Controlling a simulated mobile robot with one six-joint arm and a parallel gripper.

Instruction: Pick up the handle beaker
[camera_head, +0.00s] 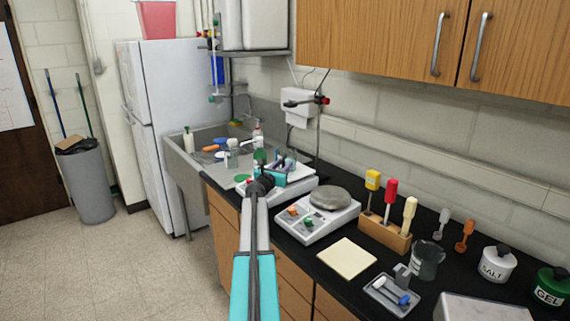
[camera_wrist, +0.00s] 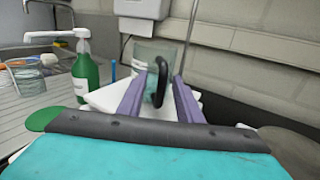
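The handle beaker (camera_wrist: 158,52) is a clear glass vessel with a pale label and a black handle, straight ahead in the wrist view. It stands upright at the back, on or behind a white surface; its base is hidden. My gripper (camera_wrist: 160,78) has its two purple fingers apart, with the black handle showing in the gap between them. I see no clear contact between fingers and handle. In the head view my gripper (camera_head: 287,162) is over the far end of the counter, and the beaker is hard to make out there.
A green pump bottle (camera_wrist: 86,72) stands left of the gripper, by the sink (camera_head: 190,165). A balance (camera_head: 318,212), a wooden tool rack (camera_head: 384,235) and another glass beaker (camera_head: 427,261) stand nearer on the black counter. The wall is close behind.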

